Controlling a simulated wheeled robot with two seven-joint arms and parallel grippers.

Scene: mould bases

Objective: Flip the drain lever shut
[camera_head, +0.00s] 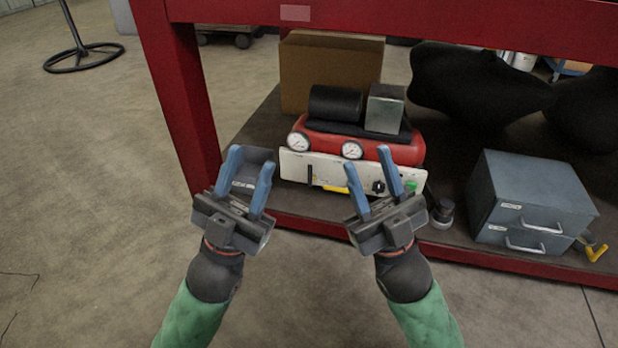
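A red compressor (406,153) with two round gauges, a black cylinder and a pale front panel (294,167) sits on the low shelf. A yellow lever-like piece (333,189) shows at the panel's lower edge, beside my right gripper's left finger; I cannot tell if it is the drain lever or how it is set. The panel also carries a black upright piece (310,174), a black knob (378,187) and a green button (411,185). My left gripper (251,159) is open and empty, left of the panel. My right gripper (367,157) is open in front of the panel, covering part of it.
A red frame (400,18) with a post (180,95) surrounds the shelf (455,150). A cardboard box (330,70) stands behind the compressor. A grey drawer cabinet (535,185) and a yellow-handled item (595,251) are at right. A dark cup-like object (442,212) stands near my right gripper.

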